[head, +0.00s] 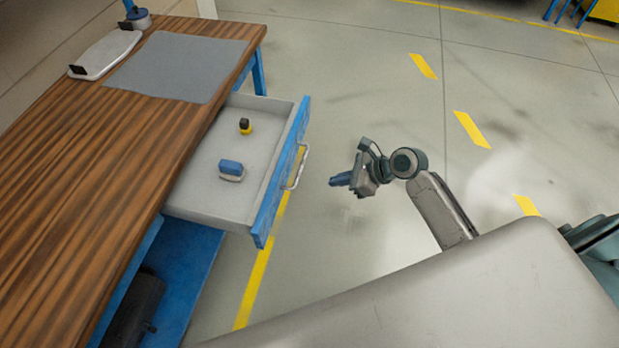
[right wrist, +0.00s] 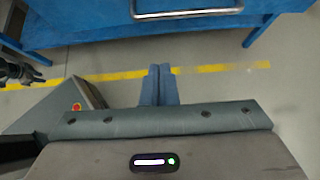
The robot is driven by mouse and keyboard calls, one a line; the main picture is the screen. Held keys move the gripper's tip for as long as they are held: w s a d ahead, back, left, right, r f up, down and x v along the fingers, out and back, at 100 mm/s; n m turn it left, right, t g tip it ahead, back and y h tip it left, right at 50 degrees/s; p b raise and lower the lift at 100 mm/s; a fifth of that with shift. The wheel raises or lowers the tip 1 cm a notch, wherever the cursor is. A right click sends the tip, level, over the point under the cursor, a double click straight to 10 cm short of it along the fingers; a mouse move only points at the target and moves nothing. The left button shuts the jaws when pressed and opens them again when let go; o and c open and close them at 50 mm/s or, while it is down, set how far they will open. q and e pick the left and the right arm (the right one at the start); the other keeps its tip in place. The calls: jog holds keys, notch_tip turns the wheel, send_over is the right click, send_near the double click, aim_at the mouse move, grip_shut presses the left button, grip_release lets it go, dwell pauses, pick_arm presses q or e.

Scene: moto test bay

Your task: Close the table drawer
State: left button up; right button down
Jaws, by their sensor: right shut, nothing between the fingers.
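The table drawer (head: 275,185) stands pulled out from the wooden-topped table (head: 110,150). It has a blue front and a grey inside. Its metal handle (head: 299,168) faces my right gripper (head: 334,182), which is shut and empty, apart from the handle with a gap between. In the right wrist view the blue fingertips (right wrist: 160,70) lie together below the drawer front (right wrist: 105,28), and the handle (right wrist: 187,12) shows at the top. A dark jointed part at the left edge of that view looks like my left gripper (right wrist: 30,76); its fingers are too small to judge.
In the drawer lie a blue and white block (head: 231,170) and a small black and yellow item (head: 245,127). A grey mat (head: 178,66) and a white tray (head: 103,54) lie on the tabletop. The floor around my right gripper is clear.

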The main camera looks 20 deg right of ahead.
jog(key=w+a+f, duration=0.2)
jog(key=w+a, duration=0.2)
jog(key=a, duration=0.2)
jog(key=shift+w+a+f+p, duration=0.15)
jog(key=shift+w+f+p, duration=0.1)
jog(key=shift+p, duration=0.15)
jog(key=shift+a, duration=0.1)
